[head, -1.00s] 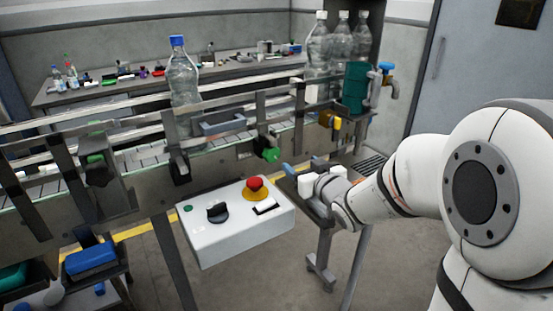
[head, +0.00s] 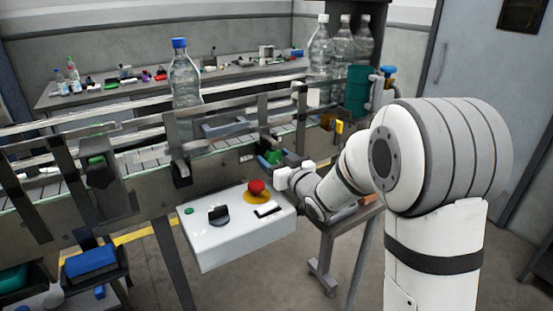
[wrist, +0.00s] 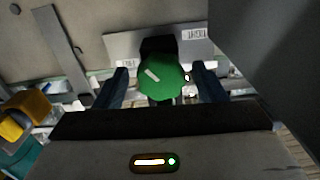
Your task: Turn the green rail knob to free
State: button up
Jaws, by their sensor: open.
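The green rail knob (wrist: 162,80) is in the middle of the wrist view, with a short white mark on its face pointing up-left. My gripper (wrist: 160,70) is open, with one blue finger on each side of the knob. A gap shows between the knob and each finger. In the head view, the green knob (head: 271,157) sits on the front of the conveyor rail, partly hidden by my gripper (head: 278,160). A label plate (wrist: 118,48) lies behind the knob in the wrist view; its small print cannot be read.
A white control box (head: 225,240) with a black switch and red button stands just below and left of my gripper. A capped bottle (head: 184,80) stands on the conveyor. Another green knob (head: 97,160) is farther left on the rail. A yellow part (wrist: 32,104) is left in the wrist view.

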jog(key=c, duration=1)
jog(key=shift+o, duration=0.2)
jog(key=shift+f+b, duration=0.1)
jog(key=shift+b, duration=0.4)
jog(key=shift+n+b, duration=0.4)
jog(key=shift+b, duration=0.05)
jog(key=shift+n+b, duration=0.4)
jog(key=shift+b, duration=0.05)
